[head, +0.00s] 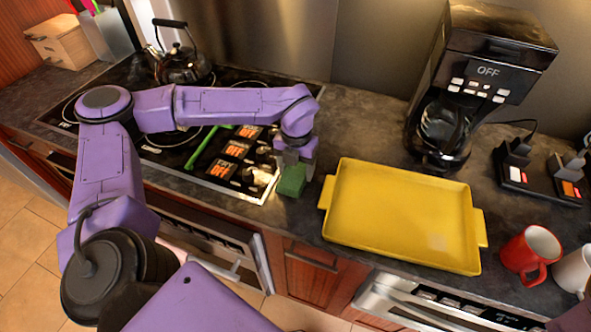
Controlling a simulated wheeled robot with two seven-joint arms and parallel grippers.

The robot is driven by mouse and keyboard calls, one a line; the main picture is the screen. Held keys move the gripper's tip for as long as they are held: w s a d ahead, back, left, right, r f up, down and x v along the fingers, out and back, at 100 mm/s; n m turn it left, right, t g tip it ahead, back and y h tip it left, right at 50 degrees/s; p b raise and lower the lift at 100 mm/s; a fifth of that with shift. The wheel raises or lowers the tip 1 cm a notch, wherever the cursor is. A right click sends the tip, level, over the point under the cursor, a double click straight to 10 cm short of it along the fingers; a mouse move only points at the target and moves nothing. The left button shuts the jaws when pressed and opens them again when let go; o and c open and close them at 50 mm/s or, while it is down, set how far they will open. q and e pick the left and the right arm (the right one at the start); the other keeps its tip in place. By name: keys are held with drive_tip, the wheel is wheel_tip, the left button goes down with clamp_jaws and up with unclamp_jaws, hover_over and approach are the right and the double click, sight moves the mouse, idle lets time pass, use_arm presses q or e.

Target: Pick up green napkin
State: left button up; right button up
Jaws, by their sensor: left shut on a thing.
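The green napkin (291,180) is a small, blocky green piece at the counter's edge, between the stove's right side and the yellow tray. My left gripper (292,165) points down from above and is shut on the napkin's upper part. The fingers hide part of its top. I cannot tell whether its underside touches the counter. My right gripper is out of view.
A yellow tray (405,213) lies just right of the napkin. A coffee maker (480,80) stands behind it, with a red mug (530,252) at the right. The stove (215,165) carries a kettle (180,62) and a long green utensil.

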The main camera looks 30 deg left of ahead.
sight(297, 171)
use_arm(q)
drive_tip(key=shift+r, duration=0.1)
drive_tip(key=shift+r, duration=0.3)
wheel_tip(297, 171, up, 3)
drive_tip(key=shift+s+d+f+b, duration=0.1)
drive_tip(key=shift+f+b, duration=0.05)
drive_tip(key=shift+b, duration=0.4)
drive_tip(key=s+r, duration=0.1)
drive_tip(key=s+d+r+b, duration=0.1)
drive_tip(key=r, duration=0.1)
drive_tip(key=s+r, duration=0.1)
drive_tip(key=shift+s+d+r+b, duration=0.25)
drive_tip(key=shift+s+d+b, duration=0.05)
drive_tip(key=shift+d+b, duration=0.1)
drive_tip(key=s+d+r+b, duration=0.2)
drive_tip(key=s+d+r, duration=0.2)
drive_tip(key=s, duration=0.4)
drive_tip(key=shift+s+d+r+b, duration=0.25)
drive_tip(key=shift+s+r+b, duration=0.15)
drive_tip(key=shift+r, duration=0.15)
